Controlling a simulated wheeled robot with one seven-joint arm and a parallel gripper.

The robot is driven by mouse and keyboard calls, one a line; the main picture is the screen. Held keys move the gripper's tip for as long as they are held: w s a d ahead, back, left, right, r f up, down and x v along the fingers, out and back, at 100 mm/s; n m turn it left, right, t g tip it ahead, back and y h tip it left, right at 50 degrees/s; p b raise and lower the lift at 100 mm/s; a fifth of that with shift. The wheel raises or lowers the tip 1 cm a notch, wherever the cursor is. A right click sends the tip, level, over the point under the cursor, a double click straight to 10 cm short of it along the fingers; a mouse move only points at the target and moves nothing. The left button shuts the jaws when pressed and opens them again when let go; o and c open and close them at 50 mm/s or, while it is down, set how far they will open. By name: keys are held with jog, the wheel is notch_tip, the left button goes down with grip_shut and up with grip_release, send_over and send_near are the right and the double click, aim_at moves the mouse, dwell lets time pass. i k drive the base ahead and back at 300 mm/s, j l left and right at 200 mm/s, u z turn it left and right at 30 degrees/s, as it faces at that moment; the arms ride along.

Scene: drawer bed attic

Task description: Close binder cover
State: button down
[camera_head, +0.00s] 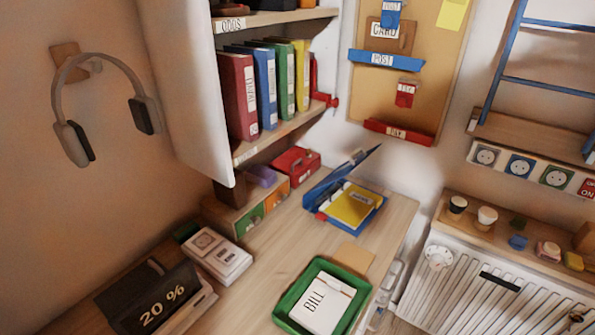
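A blue binder (374,213) lies on the far part of the desk with a yellow sheet (346,207) inside it. Its blue cover (328,184) stands open, tilted up from the left side and slanting toward the upper right over part of the binder. A small red part (321,216) shows at the binder's near left corner. My gripper is not in view, and nothing of my arm shows near the binder.
A green tray (286,304) with a paper marked BILL stands nearer on the desk (262,278). A red case (297,163) and a low box with drawers (240,221) are left of the binder. Above is a shelf (277,138) with upright binders. Desk between is clear.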

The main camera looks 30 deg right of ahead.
aim_at(343, 169)
jog(key=i+j+z, duration=0.1)
jog(key=z, duration=0.3)
jog(key=i+j+z, duration=0.35)
jog(key=k+l, duration=0.1)
